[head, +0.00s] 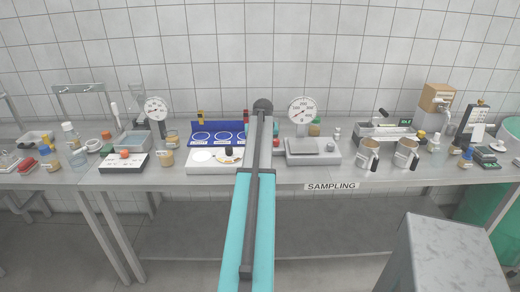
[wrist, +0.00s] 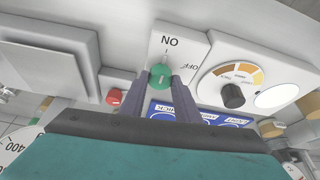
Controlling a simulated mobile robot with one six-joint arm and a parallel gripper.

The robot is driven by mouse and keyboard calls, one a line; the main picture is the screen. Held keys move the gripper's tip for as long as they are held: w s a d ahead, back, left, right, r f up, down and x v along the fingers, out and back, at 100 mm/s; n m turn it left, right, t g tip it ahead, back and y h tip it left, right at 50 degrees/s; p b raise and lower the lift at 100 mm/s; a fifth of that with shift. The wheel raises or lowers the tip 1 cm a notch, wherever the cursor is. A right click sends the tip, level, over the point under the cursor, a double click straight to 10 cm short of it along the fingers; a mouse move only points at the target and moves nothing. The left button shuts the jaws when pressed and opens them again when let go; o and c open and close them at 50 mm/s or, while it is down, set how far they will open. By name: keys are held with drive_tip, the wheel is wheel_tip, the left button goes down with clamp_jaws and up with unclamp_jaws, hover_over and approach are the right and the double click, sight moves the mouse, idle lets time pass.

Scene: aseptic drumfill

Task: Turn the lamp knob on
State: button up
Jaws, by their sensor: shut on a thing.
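The lamp knob is a round green knob (wrist: 160,76) on a small white plate (wrist: 172,42) in the wrist view. The plate reads ON, seen upside down, and OFF further right. A pale line on the knob appears to point toward the ON side. My gripper (wrist: 161,82) has its two dark fingers on either side of the knob and is shut on it. In the head view my arm hides the knob and the fingers.
A red knob (wrist: 115,97) sits just left of the gripper. A black knob (wrist: 232,96) with an orange dial is to the right. A grey scale (wrist: 50,65) is at the left. In the head view, a blue panel (head: 219,128) stands beside my arm, and two steel jugs (head: 368,154) stand further right.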

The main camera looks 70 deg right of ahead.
drive_tip(key=o, duration=1)
drive_tip(key=shift+s, duration=0.1)
drive_tip(key=shift+o, duration=0.2)
drive_tip(key=shift+r, duration=0.1)
drive_tip(key=b+v, duration=0.2)
drive_tip(key=v, duration=1.1)
drive_tip(key=shift+a+r+b, duration=0.2)
drive_tip(key=shift+r+b, duration=0.1)
drive_tip(key=shift+s, duration=0.15)
